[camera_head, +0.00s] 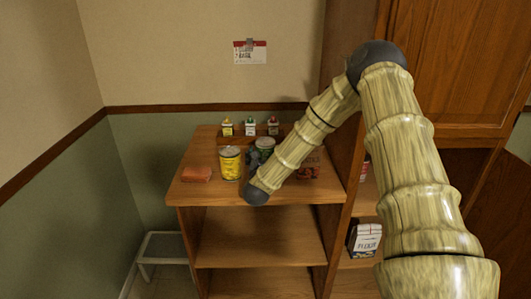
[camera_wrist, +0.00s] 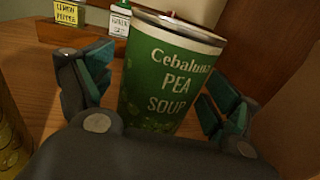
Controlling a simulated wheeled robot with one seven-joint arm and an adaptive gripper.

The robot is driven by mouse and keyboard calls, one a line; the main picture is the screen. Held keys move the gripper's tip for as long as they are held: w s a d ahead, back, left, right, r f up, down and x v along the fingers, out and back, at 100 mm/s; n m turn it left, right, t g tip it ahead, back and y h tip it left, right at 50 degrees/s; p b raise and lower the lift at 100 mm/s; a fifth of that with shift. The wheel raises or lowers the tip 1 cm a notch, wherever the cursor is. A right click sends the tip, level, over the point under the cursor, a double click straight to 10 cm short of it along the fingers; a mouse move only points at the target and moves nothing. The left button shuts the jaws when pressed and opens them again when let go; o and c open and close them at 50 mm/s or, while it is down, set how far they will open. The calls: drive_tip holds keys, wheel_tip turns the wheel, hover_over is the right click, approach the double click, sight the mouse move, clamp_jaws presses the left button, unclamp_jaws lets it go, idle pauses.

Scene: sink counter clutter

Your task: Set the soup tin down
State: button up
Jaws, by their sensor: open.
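The soup tin (camera_head: 265,144) is green with a pale rim, and its label reads "Cebaluna Pea Soup". It stands on the wooden counter top (camera_head: 222,190), partly hidden behind my gripper in the head view. In the wrist view the tin (camera_wrist: 172,75) fills the middle, leaning in the picture; its base is hidden by the gripper body. My gripper (camera_wrist: 158,92) is open, with one finger on each side of the tin. A gap shows between the left finger and the tin; the right finger is close to it, and I cannot tell whether they touch.
A yellow tin (camera_head: 230,163) stands just left of the soup tin. A reddish-brown block (camera_head: 196,174) lies farther left. A dark red item (camera_head: 308,170) is to the right, near a tall wooden panel.

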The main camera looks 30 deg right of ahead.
drive_tip(key=shift+d, duration=0.1)
drive_tip(key=shift+c, duration=0.3)
drive_tip(key=shift+w, duration=0.1)
drive_tip(key=c, duration=1.5)
drive_tip(key=shift+r, duration=0.1)
drive_tip(key=shift+c, duration=0.2)
